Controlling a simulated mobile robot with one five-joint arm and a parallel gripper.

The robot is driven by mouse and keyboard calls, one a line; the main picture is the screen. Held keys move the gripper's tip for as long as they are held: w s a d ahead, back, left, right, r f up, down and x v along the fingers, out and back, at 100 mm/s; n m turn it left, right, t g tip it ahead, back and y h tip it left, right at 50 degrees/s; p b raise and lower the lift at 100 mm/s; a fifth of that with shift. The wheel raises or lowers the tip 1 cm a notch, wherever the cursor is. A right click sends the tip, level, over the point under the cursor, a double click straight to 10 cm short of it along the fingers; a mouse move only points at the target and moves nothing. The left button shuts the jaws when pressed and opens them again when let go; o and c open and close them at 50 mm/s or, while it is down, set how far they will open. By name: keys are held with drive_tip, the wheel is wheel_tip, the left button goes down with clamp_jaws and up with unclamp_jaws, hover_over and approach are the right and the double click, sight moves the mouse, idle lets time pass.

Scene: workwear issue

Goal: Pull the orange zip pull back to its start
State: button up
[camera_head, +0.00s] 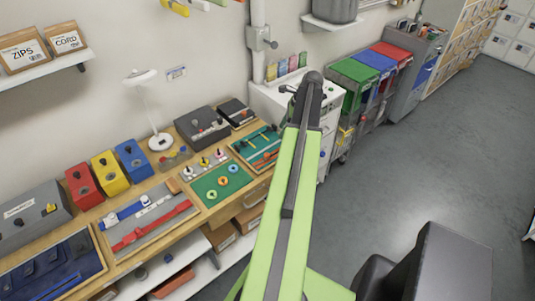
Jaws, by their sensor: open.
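A teal board (244,151) with orange and dark strips lies at the right end of the workbench. The orange strips (264,155) run across it; an orange zip pull is too small to tell apart from them. My green arm reaches up from the bottom of the picture, just right of the board. My gripper (291,94) is at the arm's far end, in front of the white cabinet, and looks open and empty. It is partly hidden by the arm's dark tip. It appears apart from the board.
A green board with rings (207,197) and a grey board with red and blue straps (122,217) lie left of the teal board. Dark boxes (202,127) stand behind. A white cabinet (268,99) and coloured bins (354,73) stand beyond. The floor (430,150) at right is clear.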

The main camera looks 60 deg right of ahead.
sight(267, 154)
drive_tip(key=b+x, duration=1.3)
drive_tip(key=x, duration=0.2)
drive_tip(key=shift+f, duration=0.2)
drive_tip(key=shift+r, duration=0.1)
clamp_jaws()
drive_tip(key=shift+a, duration=0.1)
idle(0.4)
